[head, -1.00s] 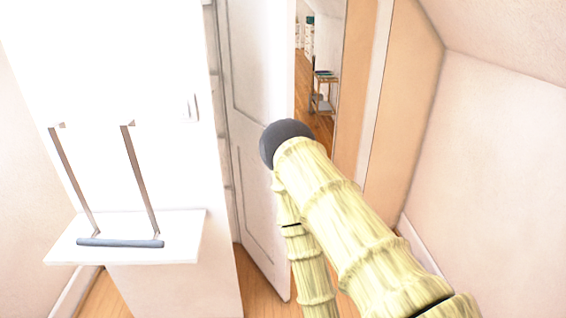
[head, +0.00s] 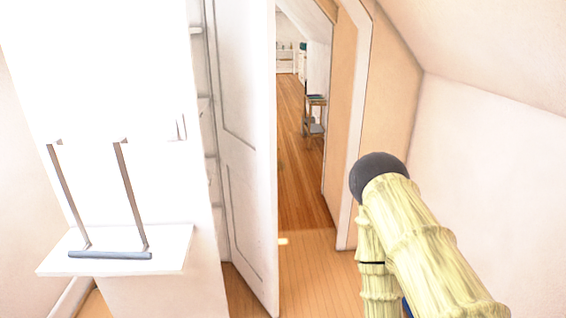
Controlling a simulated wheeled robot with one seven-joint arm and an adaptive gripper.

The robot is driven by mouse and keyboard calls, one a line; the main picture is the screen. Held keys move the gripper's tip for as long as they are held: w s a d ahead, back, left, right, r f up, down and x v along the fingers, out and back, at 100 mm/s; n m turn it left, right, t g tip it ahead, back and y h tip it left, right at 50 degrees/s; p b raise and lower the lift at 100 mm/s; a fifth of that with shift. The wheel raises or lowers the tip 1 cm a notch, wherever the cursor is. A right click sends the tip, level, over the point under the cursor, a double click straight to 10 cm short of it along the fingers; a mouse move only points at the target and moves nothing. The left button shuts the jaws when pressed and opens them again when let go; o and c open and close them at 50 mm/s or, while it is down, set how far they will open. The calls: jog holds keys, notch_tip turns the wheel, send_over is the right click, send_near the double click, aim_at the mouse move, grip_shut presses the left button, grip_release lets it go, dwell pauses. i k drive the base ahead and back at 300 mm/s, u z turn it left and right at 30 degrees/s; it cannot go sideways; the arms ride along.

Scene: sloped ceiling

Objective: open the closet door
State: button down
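The closet door (head: 247,150) is a white panelled door in the middle of the head view. It stands ajar, with a narrow strip of closet shelves (head: 204,105) showing between it and the white wall on the left. No handle can be made out on the face I see. My arm, yellow and ribbed with a dark round joint, is to the right of the door, with a clear gap between them in the picture. My gripper is not in view, hidden behind or below the arm.
A white wall shelf (head: 172,258) with a blue-grey bar (head: 110,254) juts out at the left. A wood-floored passage (head: 304,160) opens right of the door, with a small stand (head: 314,115) farther back. The sloped ceiling (head: 490,45) comes down at the right.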

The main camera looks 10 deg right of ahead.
aim_at(242, 34)
jog(key=i, duration=0.95)
